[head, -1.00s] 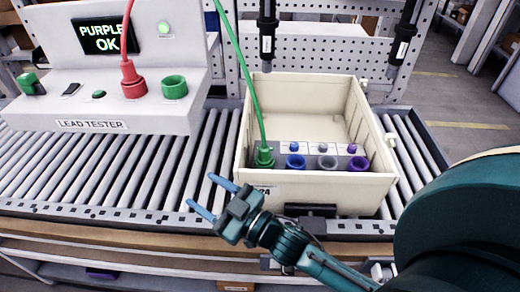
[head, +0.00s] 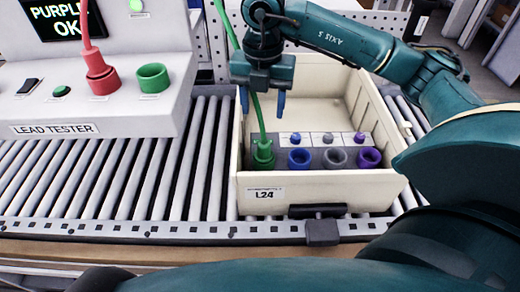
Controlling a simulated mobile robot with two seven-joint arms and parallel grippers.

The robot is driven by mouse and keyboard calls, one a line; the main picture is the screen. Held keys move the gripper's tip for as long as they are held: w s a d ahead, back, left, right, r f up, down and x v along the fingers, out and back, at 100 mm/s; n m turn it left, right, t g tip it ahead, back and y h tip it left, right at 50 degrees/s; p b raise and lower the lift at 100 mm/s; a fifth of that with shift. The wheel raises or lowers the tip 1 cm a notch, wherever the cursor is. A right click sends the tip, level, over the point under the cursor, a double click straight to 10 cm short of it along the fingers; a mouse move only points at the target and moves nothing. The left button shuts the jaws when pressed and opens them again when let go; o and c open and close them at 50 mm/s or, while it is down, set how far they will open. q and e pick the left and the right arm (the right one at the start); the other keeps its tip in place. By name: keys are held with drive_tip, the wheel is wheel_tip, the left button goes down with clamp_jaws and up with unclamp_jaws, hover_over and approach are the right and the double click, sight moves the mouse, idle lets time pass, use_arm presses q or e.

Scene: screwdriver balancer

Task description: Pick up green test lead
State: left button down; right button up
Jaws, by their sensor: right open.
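The green test lead (head: 263,151) stands with its plug in the leftmost spot of the row at the front of the cream crate (head: 310,190). Its green cable runs up behind my right gripper and out at the top of the view. My right gripper (head: 262,108) points down above the crate, open and empty. Its blue fingers are above the green plug, one on each side of the cable in the picture, apart from the plug. My left gripper is not in view.
Blue, grey and purple sockets (head: 335,158) sit beside the green plug. The lead tester (head: 110,100) at left holds a red plug (head: 100,75) and an empty-looking green socket (head: 152,78). Its display (head: 62,14) reads "PURPLE OK". Rollers (head: 120,180) lie under the crate.

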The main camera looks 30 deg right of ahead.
sight(264, 143)
drive_tip(key=f+p, duration=0.1)
drive_tip(key=f, duration=1.1)
drive_tip(key=shift+s+d+f+p, duration=0.1)
drive_tip(key=shift+s+f+p, duration=0.15)
drive_tip(key=shift+p, duration=0.15)
drive_tip(key=c, duration=1.1)
drive_tip(key=shift+w+r, duration=0.1)
wheel_tip(264, 143, up, 10)
drive_tip(key=shift+f+b, duration=0.1)
drive_tip(key=shift+b, duration=0.5)
